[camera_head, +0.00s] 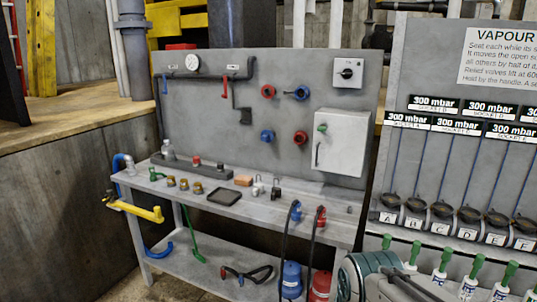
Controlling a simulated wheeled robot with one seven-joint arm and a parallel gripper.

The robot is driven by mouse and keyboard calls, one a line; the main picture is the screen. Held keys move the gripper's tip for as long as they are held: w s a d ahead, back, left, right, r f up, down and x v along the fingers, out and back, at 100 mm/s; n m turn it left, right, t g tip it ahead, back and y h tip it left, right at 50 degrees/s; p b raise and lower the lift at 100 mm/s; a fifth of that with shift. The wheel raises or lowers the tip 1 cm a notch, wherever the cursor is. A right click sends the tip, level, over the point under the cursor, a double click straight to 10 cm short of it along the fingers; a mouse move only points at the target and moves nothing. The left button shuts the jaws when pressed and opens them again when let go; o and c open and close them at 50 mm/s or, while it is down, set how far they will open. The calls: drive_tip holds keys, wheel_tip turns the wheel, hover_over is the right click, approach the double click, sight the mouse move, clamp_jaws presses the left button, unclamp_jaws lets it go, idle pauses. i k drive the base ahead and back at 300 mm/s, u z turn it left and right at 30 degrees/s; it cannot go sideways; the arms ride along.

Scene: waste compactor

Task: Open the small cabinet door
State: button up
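The small cabinet (343,146) is a light grey box on the upright grey panel, at the right of the workbench. Its door looks shut and faces me. A dark vertical handle (317,154) is near the door's left edge, with a green knob (321,128) above it. Nothing touches the door. A rounded grey-green part, which looks like my arm, shows at the bottom edge right of centre, well below the cabinet. I cannot make out my gripper's fingers in this view.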

sight(340, 149)
drive_tip(key=z, duration=0.05)
drive_tip(key=i, duration=1.3)
drive_tip(key=z, duration=0.8)
